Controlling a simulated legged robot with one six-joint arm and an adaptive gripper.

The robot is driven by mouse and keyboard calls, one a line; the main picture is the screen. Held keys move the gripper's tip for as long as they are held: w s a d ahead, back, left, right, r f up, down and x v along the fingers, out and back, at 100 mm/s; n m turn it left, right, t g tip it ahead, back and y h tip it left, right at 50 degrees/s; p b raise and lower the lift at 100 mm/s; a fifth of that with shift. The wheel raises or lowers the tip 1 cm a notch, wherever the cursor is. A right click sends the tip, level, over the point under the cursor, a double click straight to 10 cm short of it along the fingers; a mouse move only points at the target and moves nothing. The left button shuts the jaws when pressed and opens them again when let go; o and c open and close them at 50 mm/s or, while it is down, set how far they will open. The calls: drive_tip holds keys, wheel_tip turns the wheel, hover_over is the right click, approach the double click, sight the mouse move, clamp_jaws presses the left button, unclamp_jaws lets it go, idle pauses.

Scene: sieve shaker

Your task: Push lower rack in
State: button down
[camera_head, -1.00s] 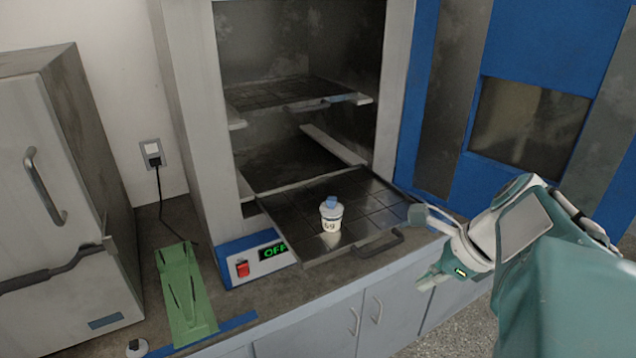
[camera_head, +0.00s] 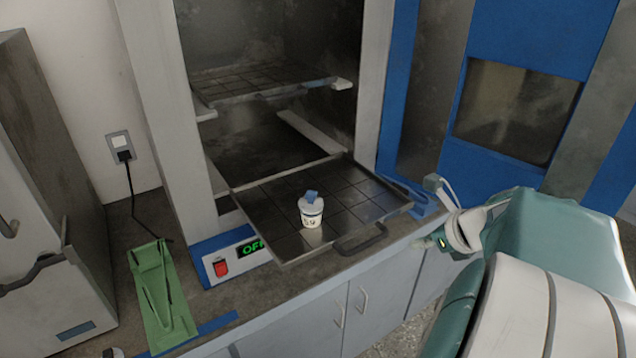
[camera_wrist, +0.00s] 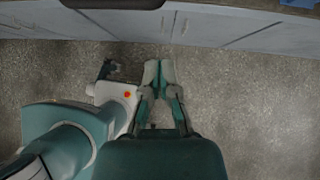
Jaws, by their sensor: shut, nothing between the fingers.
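The lower rack (camera_head: 355,195) is a dark metal tray that sticks out of the open cabinet over the counter's front edge. Its dark handle (camera_head: 362,241) is on the front edge. A small white cup (camera_head: 312,215) with a blue piece on top stands upright on the rack. My gripper (camera_wrist: 158,68) is shut and empty in the wrist view, above the floor in front of the lower cupboards. In the head view my arm is right of the rack, apart from it, and the fingers cannot be made out clearly.
The upper rack (camera_head: 262,80) sits inside the cabinet. A control panel with a red switch (camera_head: 221,267) is below left. A green holder (camera_head: 160,300) lies on the counter. A blue door (camera_head: 505,90) stands at right. The floor (camera_wrist: 250,110) in front is clear.

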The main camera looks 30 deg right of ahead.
drive_tip(key=shift+w+a+f, duration=0.15)
drive_tip(key=shift+w+f, duration=0.2)
drive_tip(key=shift+w, duration=0.45)
drive_tip(key=shift+w+a+f, duration=0.15)
drive_tip(key=shift+w+f, duration=0.15)
drive_tip(key=shift+w, duration=0.55)
drive_tip(key=shift+w+a+f, duration=0.15)
drive_tip(key=shift+w+f, duration=0.2)
drive_tip(key=shift+w, duration=0.45)
drive_tip(key=shift+d, duration=0.15)
